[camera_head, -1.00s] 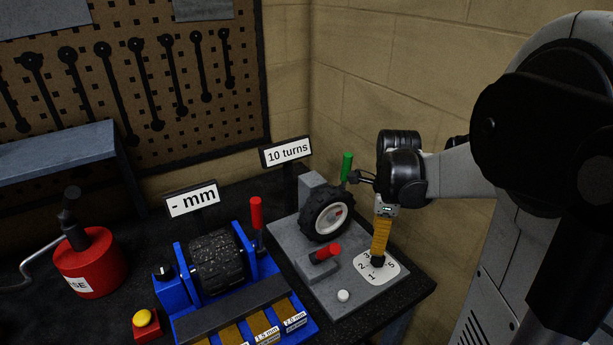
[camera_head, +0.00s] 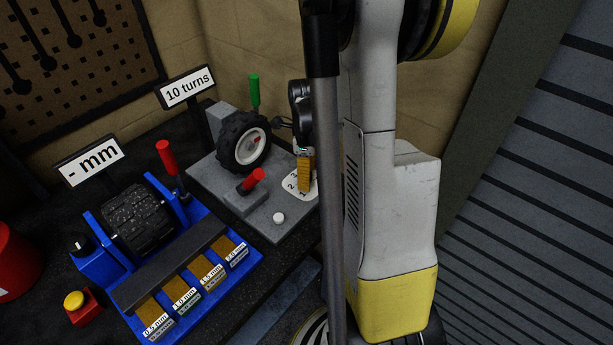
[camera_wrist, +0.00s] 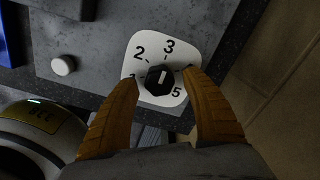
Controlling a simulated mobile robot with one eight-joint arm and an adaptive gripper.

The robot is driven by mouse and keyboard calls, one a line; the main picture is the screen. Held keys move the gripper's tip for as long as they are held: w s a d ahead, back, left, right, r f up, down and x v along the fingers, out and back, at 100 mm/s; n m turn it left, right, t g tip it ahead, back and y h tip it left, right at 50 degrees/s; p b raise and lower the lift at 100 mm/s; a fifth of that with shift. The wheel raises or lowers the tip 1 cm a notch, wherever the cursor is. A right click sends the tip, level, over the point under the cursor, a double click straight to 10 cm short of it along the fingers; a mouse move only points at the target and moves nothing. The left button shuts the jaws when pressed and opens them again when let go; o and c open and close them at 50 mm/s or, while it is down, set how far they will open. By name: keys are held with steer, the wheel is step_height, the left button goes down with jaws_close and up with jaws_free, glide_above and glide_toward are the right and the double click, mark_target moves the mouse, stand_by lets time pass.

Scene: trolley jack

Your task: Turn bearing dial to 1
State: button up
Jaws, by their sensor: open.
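The bearing dial (camera_wrist: 155,82) is a black knob with a white mark, on a white plate (camera_wrist: 143,38) numbered around it. In the wrist view its mark points up, roughly toward the 3. My gripper (camera_wrist: 159,77) is open, its yellow fingers on either side of the knob. The left fingertip partly covers the 1 and the right covers the place between 3 and 5. I cannot tell whether they touch the knob. In the head view the fingers (camera_head: 305,172) point down at the plate (camera_head: 291,184); the knob is hidden there.
The grey base (camera_head: 215,180) also carries a wheel (camera_head: 242,143), a red handle (camera_head: 252,179), a green handle (camera_head: 254,92) and a white button (camera_head: 279,218). A blue roller device (camera_head: 185,205) stands to the left. My arm covers the bench's right side.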

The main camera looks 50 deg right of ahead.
steer(key=c, duration=1.2)
steer(key=shift+n, duration=0.5)
steer(key=n+b, duration=0.1)
steer(key=n, duration=0.3)
steer(key=shift+n, duration=0.3)
steer(key=n, duration=0.6)
steer(key=shift+w, duration=0.15)
steer(key=n+b, duration=0.1)
steer(key=n, duration=0.5)
steer(key=shift+w+n, duration=0.1)
steer(key=shift+n, duration=0.3)
steer(key=n, duration=0.5)
steer(key=shift+n, duration=0.3)
steer(key=shift+a, duration=0.1)
